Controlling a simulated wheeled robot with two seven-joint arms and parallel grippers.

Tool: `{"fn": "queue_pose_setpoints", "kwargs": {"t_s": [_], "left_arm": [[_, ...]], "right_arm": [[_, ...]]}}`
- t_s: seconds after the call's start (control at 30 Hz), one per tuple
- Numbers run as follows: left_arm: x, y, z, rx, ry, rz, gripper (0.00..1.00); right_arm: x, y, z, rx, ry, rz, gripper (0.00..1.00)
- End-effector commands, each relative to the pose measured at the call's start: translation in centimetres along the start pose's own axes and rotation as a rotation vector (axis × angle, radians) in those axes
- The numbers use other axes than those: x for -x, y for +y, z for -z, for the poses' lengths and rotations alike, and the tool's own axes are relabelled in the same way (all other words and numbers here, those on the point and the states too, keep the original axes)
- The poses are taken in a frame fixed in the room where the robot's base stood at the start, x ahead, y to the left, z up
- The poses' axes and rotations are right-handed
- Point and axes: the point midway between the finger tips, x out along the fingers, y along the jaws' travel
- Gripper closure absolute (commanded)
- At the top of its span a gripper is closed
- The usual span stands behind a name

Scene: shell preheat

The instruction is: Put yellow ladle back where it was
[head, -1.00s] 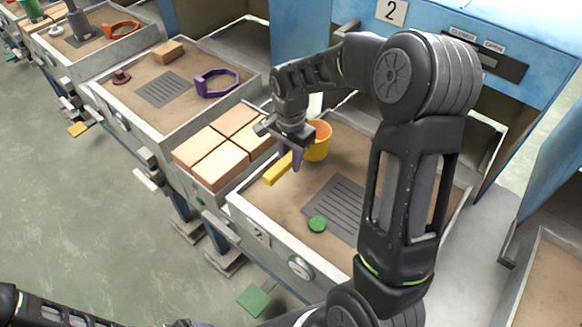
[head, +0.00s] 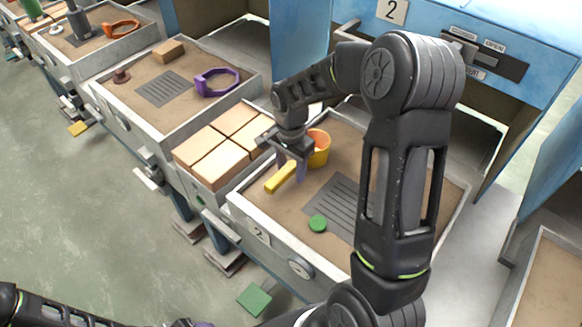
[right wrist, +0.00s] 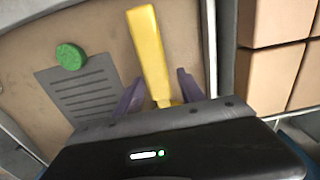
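The yellow ladle lies in the tray marked 2 (head: 243,214). Its yellow bowl (head: 320,147) is at the back of the tray, and its handle (head: 281,177) points toward the front left. My right gripper (head: 290,172) is at the ladle, above the handle near the bowl. In the right wrist view the handle (right wrist: 148,50) runs between the two purple fingers (right wrist: 160,92), with a gap on each side. The right gripper is open. The bowl is hidden behind the gripper body in the wrist view. My left gripper is not clearly visible.
Another tray holds a purple ring-shaped item (head: 217,82). A blue cabinet (head: 480,85) stands behind.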

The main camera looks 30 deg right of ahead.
Motion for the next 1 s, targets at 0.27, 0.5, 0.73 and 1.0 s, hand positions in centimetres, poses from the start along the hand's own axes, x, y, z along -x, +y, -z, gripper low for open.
{"fn": "queue_pose_setpoints", "kwargs": {"t_s": [0.27,0.5,0.73,1.0], "left_arm": [[0.2,0.1,0.0,0.000,0.000,0.000,0.37],[0.2,0.1,0.0,0.000,0.000,0.000,0.37],[0.2,0.1,0.0,0.000,0.000,0.000,0.37],[0.2,0.1,0.0,0.000,0.000,0.000,0.37]], "right_arm": [[0.2,0.0,0.0,0.000,0.000,0.000,0.53],[2.5,-0.1,0.1,0.000,0.002,0.004,0.53],[7.1,-0.1,0.1,-0.001,0.003,0.006,0.53],[11.6,-0.1,0.0,0.000,0.001,0.003,0.53]]}}
